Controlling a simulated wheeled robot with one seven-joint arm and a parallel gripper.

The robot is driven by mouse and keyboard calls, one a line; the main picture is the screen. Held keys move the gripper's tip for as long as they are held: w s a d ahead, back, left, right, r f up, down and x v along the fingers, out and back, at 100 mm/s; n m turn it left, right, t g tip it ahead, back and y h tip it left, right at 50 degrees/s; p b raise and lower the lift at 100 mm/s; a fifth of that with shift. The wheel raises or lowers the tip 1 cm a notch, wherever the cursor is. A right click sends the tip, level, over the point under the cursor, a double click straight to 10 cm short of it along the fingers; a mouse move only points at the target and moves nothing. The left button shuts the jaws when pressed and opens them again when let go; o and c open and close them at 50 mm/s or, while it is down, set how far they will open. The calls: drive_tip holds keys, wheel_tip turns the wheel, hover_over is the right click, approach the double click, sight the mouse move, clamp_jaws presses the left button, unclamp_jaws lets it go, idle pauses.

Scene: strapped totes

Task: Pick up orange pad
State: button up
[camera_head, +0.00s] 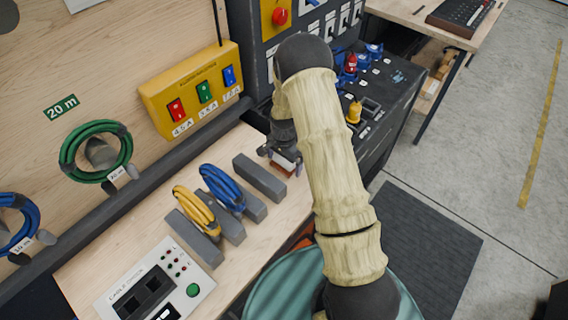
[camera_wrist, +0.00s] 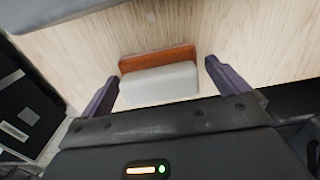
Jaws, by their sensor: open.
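The orange pad (camera_wrist: 157,58) lies on the light wooden bench top in the wrist view, an orange-brown strip behind a pale grey-white block. In the head view a small part of the orange and white piece (camera_head: 285,166) shows just below my gripper (camera_head: 280,152). In the wrist view my gripper (camera_wrist: 161,76) is open, with one dark finger on each side of the pad and a gap on both sides. The fingers do not touch it. The head view hides most of the pad behind my wrist.
A grey block (camera_head: 259,178) stands left of my gripper. Blue (camera_head: 222,188) and yellow (camera_head: 196,210) cable coils sit on similar blocks. A control panel (camera_head: 155,285) lies at the bench front. A dark unit with coloured plugs (camera_head: 378,98) stands to the right.

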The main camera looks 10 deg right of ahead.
drive_tip(key=c, duration=0.9)
wheel_tip(320, 180, up, 10)
drive_tip(key=b, duration=0.2)
drive_tip(key=shift+b, duration=0.35)
drive_tip(key=o, duration=0.3)
drive_tip(key=shift+c, duration=1.1)
drive_tip(key=shift+w, duration=0.1)
